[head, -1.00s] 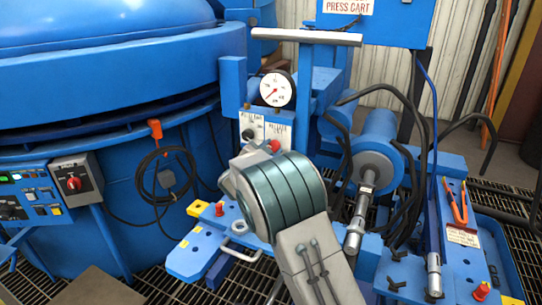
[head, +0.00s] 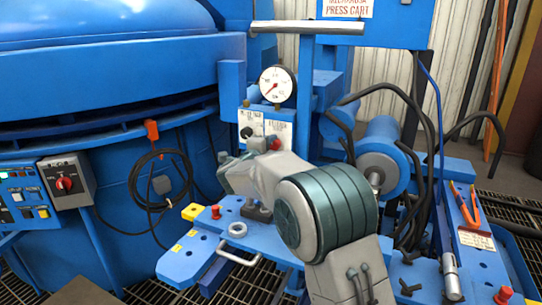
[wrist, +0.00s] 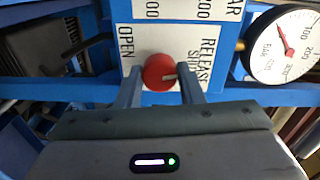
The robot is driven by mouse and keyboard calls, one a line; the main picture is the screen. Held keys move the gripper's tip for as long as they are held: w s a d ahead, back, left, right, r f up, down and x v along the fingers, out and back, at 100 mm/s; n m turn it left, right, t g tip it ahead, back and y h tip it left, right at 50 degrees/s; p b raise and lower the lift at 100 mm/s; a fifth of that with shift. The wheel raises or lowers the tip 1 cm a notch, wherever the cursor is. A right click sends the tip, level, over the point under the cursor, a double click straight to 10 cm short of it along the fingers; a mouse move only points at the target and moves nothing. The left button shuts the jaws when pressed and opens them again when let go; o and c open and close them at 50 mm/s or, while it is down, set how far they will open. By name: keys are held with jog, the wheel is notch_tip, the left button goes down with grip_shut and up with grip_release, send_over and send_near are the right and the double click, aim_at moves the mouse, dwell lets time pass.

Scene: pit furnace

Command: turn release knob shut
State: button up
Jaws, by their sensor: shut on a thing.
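The red release knob (wrist: 159,72) sits on a white label plate (wrist: 200,40) marked OPEN on the left and RELEASE SHUT on the right in the wrist view. Its white mark points right, towards the RELEASE SHUT side. My gripper (wrist: 160,85) has one finger on each side of the knob and is shut on it. In the head view the red knob (head: 274,143) shows just above my grey wrist. My fingertips are largely hidden there.
A round pressure gauge (head: 278,84) stands above the knob panel. A blue cylinder (head: 382,155) with black hoses is to the right. Orange-handled pliers (head: 465,203) lie on the right beam. The blue furnace (head: 90,90) fills the left.

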jog(key=shift+f+m+b, duration=0.15)
jog(key=shift+m+b, duration=0.85)
jog(key=shift+m, duration=0.2)
jog(key=o, duration=1)
jog(key=shift+s, duration=0.1)
jog(key=p+v, duration=0.3)
jog(key=v, duration=1)
jog(key=shift+s, duration=0.4)
jog(key=shift+a, duration=0.15)
